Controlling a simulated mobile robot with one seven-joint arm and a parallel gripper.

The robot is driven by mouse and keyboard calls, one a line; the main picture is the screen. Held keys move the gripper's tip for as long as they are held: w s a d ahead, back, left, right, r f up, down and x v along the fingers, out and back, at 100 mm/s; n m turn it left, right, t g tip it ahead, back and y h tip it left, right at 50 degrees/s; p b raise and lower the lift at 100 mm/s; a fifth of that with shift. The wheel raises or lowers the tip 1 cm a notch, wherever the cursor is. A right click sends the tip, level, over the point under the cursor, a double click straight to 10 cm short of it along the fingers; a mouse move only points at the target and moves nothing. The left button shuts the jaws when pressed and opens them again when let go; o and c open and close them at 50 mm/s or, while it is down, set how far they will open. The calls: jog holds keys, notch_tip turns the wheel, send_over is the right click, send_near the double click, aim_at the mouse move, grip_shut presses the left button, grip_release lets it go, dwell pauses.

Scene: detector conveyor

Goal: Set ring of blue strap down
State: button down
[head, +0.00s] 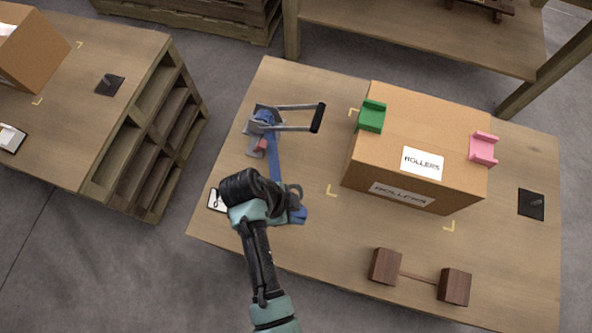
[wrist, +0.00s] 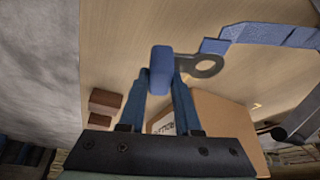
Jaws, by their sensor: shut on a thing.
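The blue strap (head: 275,166) runs from its ratchet buckle (head: 262,123) towards me on the left of the table. The strap also shows in the wrist view (wrist: 270,35). At its near end is a grey metal ring (wrist: 207,66), partly hidden by my arm in the head view. My gripper (wrist: 160,82) is shut on a blue block-like end piece beside the ring, between its two fingers. In the head view, the blue piece (head: 298,215) shows just right of my wrist. I cannot tell whether the ring touches the tabletop.
A cardboard box (head: 365,158) marked ROLLERS stands right of the strap, with green (head: 371,116) and pink (head: 483,149) corner pieces on top. A dark wooden dumbbell-shaped object (head: 386,266) lies near the front edge. A white-faced item (head: 215,201) lies at the table's left edge.

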notch_tip(320, 180, down, 6)
jog(key=shift+r+b, duration=0.1)
jog(key=shift+b, duration=0.55)
jog(key=c, duration=0.6)
grip_release()
